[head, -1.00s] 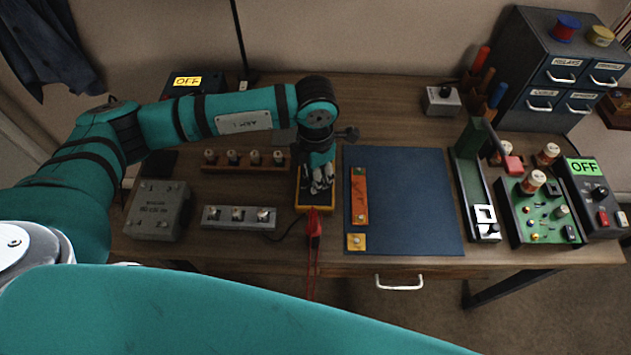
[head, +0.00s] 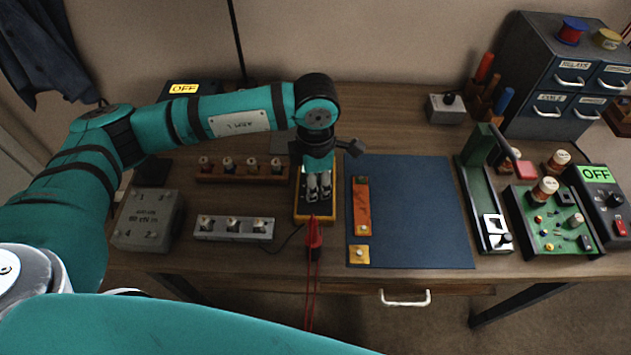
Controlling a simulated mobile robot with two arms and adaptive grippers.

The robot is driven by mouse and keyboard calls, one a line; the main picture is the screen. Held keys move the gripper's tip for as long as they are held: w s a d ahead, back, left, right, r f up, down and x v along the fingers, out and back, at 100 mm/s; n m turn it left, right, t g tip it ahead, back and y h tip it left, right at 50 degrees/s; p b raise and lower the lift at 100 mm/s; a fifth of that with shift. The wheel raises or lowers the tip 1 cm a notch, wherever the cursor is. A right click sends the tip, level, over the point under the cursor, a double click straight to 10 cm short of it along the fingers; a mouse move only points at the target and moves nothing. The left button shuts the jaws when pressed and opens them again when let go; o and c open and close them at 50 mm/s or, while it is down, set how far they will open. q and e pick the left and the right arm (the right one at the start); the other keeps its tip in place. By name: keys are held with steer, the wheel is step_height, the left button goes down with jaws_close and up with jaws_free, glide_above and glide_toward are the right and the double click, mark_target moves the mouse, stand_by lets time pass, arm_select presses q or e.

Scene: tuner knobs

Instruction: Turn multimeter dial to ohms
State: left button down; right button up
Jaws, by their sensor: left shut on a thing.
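The yellow multimeter (head: 299,211) lies on the workbench left of the blue mat, with red leads (head: 314,245) hanging from its near end over the table edge. My left gripper (head: 319,194) points down over the multimeter's face and is shut on its dial. The dial itself and its markings are hidden under the fingers, so the setting cannot be read. My right gripper is not in view; a teal arm link of mine crosses the bottom of the picture.
The blue mat (head: 420,215) lies to the right, with an orange strip (head: 362,205) on it. A grey block with several knobs (head: 234,229) and a brown rack (head: 241,174) stand to the left. A green circuit board (head: 553,225) lies at the far right.

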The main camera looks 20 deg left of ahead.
arm_select(q)
steer(key=shift+r, duration=0.1)
steer(key=c, duration=1)
jaws_free()
step_height(320, 180, up, 12)
steer(key=shift+f, duration=0.1)
